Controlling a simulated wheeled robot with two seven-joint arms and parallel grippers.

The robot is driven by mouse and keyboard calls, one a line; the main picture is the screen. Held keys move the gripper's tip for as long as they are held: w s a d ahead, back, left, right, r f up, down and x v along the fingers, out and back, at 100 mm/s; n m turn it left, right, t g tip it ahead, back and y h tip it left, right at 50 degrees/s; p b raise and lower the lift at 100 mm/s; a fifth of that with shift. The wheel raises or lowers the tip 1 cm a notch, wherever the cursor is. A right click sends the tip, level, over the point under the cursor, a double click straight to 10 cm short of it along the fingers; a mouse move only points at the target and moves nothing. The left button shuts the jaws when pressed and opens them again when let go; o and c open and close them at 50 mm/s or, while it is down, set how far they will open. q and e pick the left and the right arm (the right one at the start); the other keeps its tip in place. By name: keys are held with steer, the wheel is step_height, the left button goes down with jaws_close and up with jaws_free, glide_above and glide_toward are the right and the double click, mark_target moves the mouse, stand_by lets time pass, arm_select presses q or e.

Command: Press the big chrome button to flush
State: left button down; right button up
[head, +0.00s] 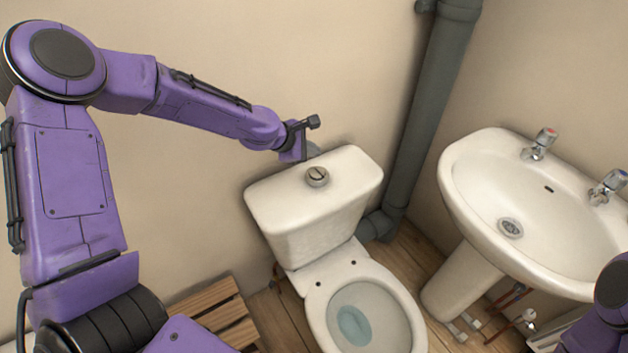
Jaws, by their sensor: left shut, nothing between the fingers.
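The big chrome button (317,176) is round, with a line across its top, and stands up from the lid of the white toilet cistern (268,196). The toilet bowl (399,290) is below it, with water in the bottom. My left gripper (311,123) is shut and empty. In the picture it is just above the button, by the back edge of the cistern lid. It appears apart from the button; its exact height over the lid is hard to tell. My right gripper is out of view; only part of the right arm shows at the lower right edge.
A white basin (480,205) with two taps stands on the right. A dark grey pipe (425,120) runs down the wall between basin and toilet. A slatted wooden piece (205,300) lies at the lower left. The beige wall is close behind the cistern.

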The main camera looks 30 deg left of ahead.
arm_select(q)
steer(key=b, duration=0.3)
glide_above(312, 176)
step_height(312, 176, down, 4)
steer(key=shift+w+f, duration=0.15)
steer(key=shift+f, duration=0.1)
steer(key=shift+a+f, duration=0.1)
steer(key=shift+f, duration=0.2)
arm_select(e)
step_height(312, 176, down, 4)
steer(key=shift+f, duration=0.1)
arm_select(q)
steer(key=shift+f, duration=0.1)
stand_by(0.9)
steer(key=shift+f, duration=0.35)
